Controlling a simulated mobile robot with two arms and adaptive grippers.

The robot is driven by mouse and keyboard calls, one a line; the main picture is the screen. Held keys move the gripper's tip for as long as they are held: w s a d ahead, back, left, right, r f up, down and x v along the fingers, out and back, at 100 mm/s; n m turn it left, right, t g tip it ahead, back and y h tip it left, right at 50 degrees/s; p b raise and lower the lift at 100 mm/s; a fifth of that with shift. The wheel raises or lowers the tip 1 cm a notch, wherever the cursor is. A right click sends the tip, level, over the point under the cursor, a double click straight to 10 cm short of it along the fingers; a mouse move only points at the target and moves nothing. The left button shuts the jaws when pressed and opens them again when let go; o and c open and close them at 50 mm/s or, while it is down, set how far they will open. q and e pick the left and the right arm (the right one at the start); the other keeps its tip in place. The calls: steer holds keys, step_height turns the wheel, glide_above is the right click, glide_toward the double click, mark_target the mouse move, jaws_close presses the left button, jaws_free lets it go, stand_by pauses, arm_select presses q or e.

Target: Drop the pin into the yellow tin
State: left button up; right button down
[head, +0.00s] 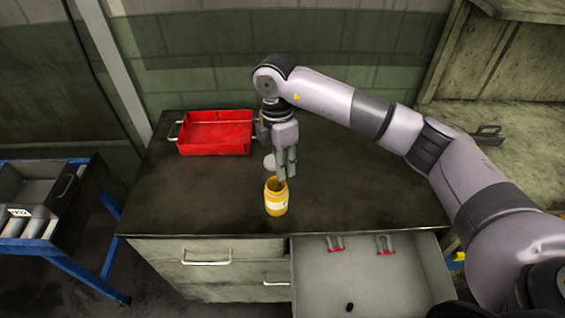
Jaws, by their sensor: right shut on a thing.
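The yellow tin (276,202) stands upright and open on the dark top of the cabinet, near its front edge. It has a pale label. My right gripper (285,176) points down just above and behind the tin's mouth, its fingertips close to the rim. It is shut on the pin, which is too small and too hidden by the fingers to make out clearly. I cannot tell whether the fingertips reach over the opening. My left gripper is not in view.
A pale round lid (269,162) lies behind the tin. A red tray (215,132) stands at the back left. The open drawer (390,275) in front holds two red-and-grey clips and a small black object (349,307). A blue-framed cart (75,262) stands left.

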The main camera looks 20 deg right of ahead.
steer(key=c, duration=1.5)
jaws_free()
steer(key=r, duration=0.4)
steer(key=w+r, duration=0.1)
steer(key=r, duration=0.7)
steer(key=shift+w+a, duration=0.2)
steer(key=shift+w, duration=0.1)
steer(key=shift+f, duration=0.1)
